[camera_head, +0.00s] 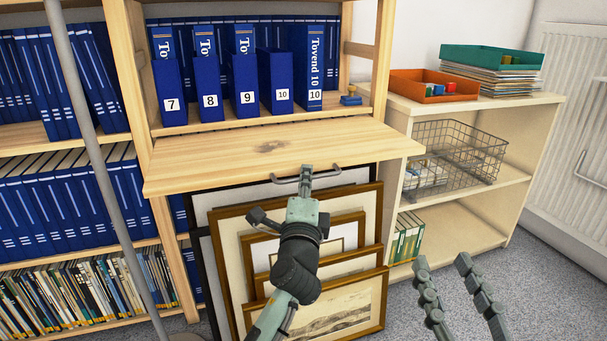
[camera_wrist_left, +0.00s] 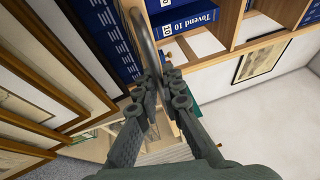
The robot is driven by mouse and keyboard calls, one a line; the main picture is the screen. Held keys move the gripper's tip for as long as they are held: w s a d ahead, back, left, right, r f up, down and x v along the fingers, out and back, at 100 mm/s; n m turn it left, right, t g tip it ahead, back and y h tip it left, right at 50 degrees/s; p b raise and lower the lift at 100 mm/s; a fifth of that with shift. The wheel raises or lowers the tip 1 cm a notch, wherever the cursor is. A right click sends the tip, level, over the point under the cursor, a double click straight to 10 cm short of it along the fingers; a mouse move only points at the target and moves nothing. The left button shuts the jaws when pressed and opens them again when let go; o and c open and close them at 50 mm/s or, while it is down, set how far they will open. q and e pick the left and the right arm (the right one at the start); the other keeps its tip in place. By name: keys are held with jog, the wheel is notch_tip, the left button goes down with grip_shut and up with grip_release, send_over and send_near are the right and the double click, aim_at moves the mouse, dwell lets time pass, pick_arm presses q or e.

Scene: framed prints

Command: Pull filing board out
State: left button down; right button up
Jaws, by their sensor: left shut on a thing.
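The filing board (camera_head: 230,160) is a light wooden panel sticking out from the cabinet below the blue binders. A grey metal bar handle (camera_head: 329,172) is fixed along its front edge. My left gripper (camera_head: 305,175) is shut on the middle of this handle. In the left wrist view the fingers (camera_wrist_left: 163,88) close around the curved handle (camera_wrist_left: 149,45); the exact contact is partly hidden by the fingers. My right gripper (camera_head: 442,262) is at the lower right, its two fingers apart and empty, away from the board.
Several framed prints (camera_head: 345,308) lean below the board, close to my left arm. Numbered blue binders (camera_head: 244,70) stand on the shelf above. At the right, a low shelf (camera_head: 455,233) carries a wire basket (camera_head: 455,155), an orange tray (camera_head: 434,86) and a green tray (camera_head: 492,57).

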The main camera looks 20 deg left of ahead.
pick_arm(q)
jog(key=c, duration=1.6)
grip_release()
jog(key=shift+c, duration=0.2)
jog(key=v, duration=1.2)
jog(key=shift+f, duration=0.1)
